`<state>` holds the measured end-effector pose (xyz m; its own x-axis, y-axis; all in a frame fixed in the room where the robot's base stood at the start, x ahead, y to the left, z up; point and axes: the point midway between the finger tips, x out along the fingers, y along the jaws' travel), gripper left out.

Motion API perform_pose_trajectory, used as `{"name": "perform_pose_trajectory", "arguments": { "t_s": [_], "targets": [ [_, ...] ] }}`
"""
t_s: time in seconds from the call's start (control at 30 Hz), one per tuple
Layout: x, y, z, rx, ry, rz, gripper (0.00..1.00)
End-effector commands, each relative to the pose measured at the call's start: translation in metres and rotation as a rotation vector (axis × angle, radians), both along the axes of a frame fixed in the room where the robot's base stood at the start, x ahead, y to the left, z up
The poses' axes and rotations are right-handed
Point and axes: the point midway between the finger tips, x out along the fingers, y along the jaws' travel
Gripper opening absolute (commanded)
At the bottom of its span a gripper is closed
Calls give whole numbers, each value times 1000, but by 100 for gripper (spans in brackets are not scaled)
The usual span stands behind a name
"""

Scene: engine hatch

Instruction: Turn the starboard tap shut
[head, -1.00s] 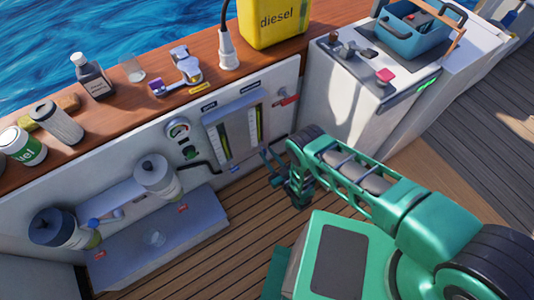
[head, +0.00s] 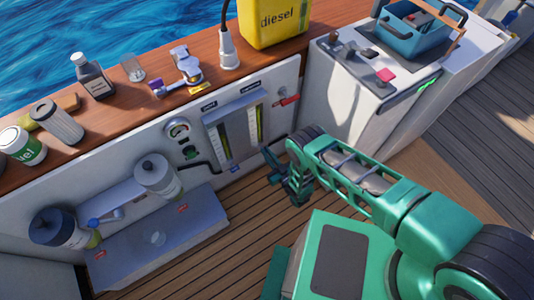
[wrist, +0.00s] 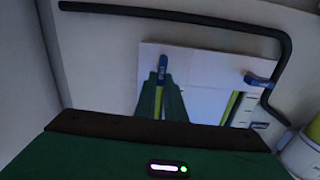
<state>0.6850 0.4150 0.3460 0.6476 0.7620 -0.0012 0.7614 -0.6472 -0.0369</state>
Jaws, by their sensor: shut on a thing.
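The gauge panel (head: 208,132) on the white wall carries two upright sight tubes, with the right one (head: 259,123) on the starboard side. In the wrist view, which looks upside down against the head view, the starboard tap's blue handle (wrist: 162,66) sticks out between my fingertips and lies in line with its tube. My gripper (wrist: 160,88) is shut on it. The other blue tap handle (wrist: 258,80) lies crosswise, to the right in the wrist view. In the head view my gripper (head: 270,163) is low at the panel's lower right, and the starboard tap is hidden.
A black pipe (wrist: 180,17) runs around the panel in the wrist view. A red lever (head: 288,100) sits on the wall right of the panel. A grey filter canister (head: 157,177) is on the left. The wooden deck (head: 235,228) in front is clear.

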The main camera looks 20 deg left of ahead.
Motion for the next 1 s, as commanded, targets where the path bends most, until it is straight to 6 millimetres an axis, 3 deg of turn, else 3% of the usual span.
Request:
{"name": "perform_pose_trajectory", "arguments": {
  "t_s": [1.0],
  "targets": [
    [14,-14,-8,558,652,-6,0]
  ]
}}
